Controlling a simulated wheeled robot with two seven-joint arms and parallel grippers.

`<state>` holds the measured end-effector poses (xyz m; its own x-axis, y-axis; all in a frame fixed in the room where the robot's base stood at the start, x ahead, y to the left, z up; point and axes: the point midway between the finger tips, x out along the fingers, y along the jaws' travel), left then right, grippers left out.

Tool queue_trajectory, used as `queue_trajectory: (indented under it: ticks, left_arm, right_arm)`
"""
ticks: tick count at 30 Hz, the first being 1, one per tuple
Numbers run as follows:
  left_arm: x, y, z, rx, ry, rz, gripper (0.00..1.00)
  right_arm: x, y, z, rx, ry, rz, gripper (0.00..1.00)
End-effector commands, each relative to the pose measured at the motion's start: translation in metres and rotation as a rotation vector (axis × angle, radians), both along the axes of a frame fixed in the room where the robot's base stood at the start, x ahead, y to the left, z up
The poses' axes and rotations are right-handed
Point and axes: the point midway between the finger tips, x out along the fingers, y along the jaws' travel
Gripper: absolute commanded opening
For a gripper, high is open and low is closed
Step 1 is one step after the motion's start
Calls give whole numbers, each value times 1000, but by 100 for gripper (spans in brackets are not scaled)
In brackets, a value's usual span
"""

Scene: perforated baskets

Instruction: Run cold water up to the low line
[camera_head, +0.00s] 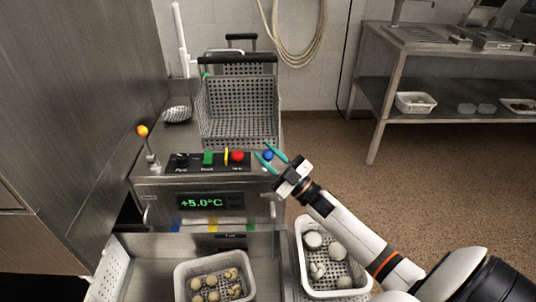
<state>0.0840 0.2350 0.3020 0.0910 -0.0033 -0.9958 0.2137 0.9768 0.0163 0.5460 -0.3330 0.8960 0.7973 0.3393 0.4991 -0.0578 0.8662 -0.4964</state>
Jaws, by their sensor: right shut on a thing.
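The machine's top holds a control panel with a blue knob (268,155) at its right end, beside a red knob (237,156) and a green switch (208,158). My right gripper (268,155) reaches in from the lower right, its teal fingers either side of the blue knob and shut on it. A display (209,202) below the panel reads +5.0°C. A perforated metal basket (240,110) with black handles stands in the machine's well behind the panel. Neither water nor a level line can be made out. My left gripper is not in view.
An orange-tipped lever (143,131) stands at the panel's left. White baskets (183,270) and (366,280) with round pale items sit at the front, one in the open drawer area. A hose (296,58) hangs on the wall. A steel table (400,50) stands back right; floor between is clear.

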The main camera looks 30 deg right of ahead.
Motion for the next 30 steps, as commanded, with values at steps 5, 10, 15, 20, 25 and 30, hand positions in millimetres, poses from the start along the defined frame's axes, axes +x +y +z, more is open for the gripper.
queue_trajectory:
  ticks: [5,10,15,20,25,30]
  left_arm:
    - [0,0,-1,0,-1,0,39]
    - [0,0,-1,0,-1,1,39]
    - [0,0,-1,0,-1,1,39]
    - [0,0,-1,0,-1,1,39]
    - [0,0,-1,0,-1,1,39]
    - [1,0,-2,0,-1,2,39]
  right_arm:
    - [-1,1,-5,0,9,0,0]
    - [-1,1,-5,0,11,0,0]
    - [-1,1,-5,0,11,1,39]
    - [-1,1,-4,0,7,1,48]
    - [-1,1,-3,0,6,0,48]
    - [-14,-5,-13,0,9,0,48]
